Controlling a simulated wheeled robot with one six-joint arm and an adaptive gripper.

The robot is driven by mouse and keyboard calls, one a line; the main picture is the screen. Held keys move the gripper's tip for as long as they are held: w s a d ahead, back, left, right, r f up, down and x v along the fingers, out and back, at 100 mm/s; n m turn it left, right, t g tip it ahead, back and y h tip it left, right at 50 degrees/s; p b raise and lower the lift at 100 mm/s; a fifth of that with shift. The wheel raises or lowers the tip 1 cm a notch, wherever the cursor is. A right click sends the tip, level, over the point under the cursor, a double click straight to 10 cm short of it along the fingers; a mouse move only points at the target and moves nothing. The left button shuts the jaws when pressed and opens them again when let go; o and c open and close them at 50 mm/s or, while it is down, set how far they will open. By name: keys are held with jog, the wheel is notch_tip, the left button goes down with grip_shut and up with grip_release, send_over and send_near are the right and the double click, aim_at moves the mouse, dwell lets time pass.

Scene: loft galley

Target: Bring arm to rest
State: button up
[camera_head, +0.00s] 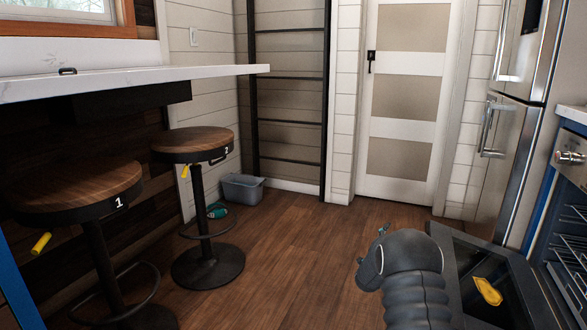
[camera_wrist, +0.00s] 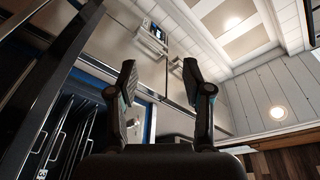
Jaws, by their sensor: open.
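My arm rises at the lower right of the head view, dark grey with a ribbed sleeve. Most of my gripper is hidden behind it there. In the wrist view my gripper (camera_wrist: 160,82) shows two dark fingers spread apart with nothing between them. That view is tilted upward, with the fridge front and ceiling beyond the fingers. No object is held.
An open oven door (camera_head: 463,252) with a yellow item (camera_head: 488,291) on it lies right of my arm. The fridge (camera_head: 510,150) stands behind. Stools (camera_head: 85,185) (camera_head: 192,140), a grey bin (camera_head: 242,188) and a teal item (camera_head: 216,211) are left. Middle floor is clear.

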jog(key=s+a+r+n+g+y+p, duration=0.1)
jog(key=s+a+r+n+y, duration=0.3)
jog(key=r, duration=0.5)
jog(key=s+a+r+n+g+y+p, duration=0.1)
jog(key=s+a+r+n+y, duration=0.15)
jog(key=s+a+r, duration=0.4)
jog(key=s+a+r+n+g+y+p, duration=0.1)
jog(key=s+a+r+n+y, duration=0.25)
jog(key=s+r, duration=0.35)
jog(key=s+a+f+n+g+p, duration=0.1)
jog(key=s+a+n+g, duration=0.1)
jog(key=s, duration=1.7)
jog(key=s+a+f+n+g+p, duration=0.1)
jog(key=s+g, duration=0.4)
jog(key=s, duration=1.5)
jog(key=a+n+p, duration=0.1)
jog(key=n, duration=0.1)
jog(key=shift+s+n+g, duration=0.3)
jog(key=shift+f, duration=0.1)
